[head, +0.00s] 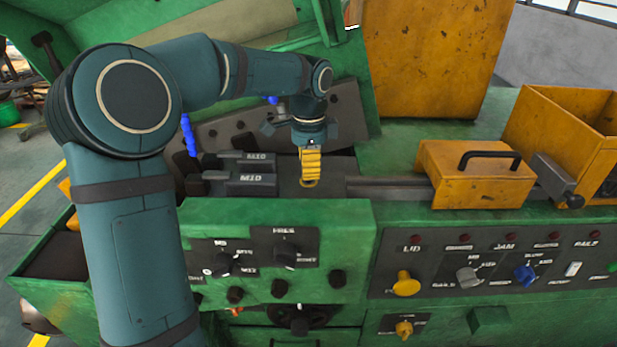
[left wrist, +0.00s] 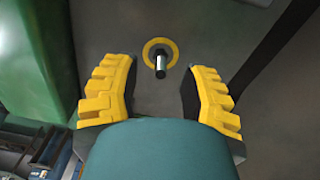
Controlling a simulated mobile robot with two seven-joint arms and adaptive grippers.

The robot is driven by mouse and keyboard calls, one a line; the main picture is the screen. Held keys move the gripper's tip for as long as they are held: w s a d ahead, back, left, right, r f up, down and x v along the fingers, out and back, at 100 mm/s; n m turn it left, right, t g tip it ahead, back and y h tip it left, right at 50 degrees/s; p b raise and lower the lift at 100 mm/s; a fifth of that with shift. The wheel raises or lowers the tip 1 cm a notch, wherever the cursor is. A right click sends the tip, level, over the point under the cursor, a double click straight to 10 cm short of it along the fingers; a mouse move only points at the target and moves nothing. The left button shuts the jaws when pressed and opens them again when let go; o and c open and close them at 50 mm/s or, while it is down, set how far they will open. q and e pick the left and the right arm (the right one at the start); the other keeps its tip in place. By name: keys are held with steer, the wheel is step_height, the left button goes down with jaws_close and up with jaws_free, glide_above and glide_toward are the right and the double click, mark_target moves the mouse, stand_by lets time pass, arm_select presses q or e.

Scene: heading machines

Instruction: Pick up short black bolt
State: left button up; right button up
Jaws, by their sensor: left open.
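A short dark bolt (left wrist: 160,64) with a paler shank is in the left wrist view, near the top middle. It sits at a yellow ring (left wrist: 149,50) marked on a dark grey metal surface. My left gripper (left wrist: 160,76) has yellow ribbed fingers, spread wide and empty, one on each side of the bolt in the picture. Whether the fingers are level with the bolt I cannot tell. In the head view my left gripper (head: 310,183) points down over the machine's grey bed, and I cannot make out the bolt there. My right gripper is not in view.
A yellow cover with a black handle (head: 470,180) and an open yellow bin (head: 560,125) stand to the right. A green control panel (head: 345,225) runs along the front.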

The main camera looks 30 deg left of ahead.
arm_select(q)
step_height(320, 180, down, 2)
steer(key=shift+f, duration=0.2)
jaws_close()
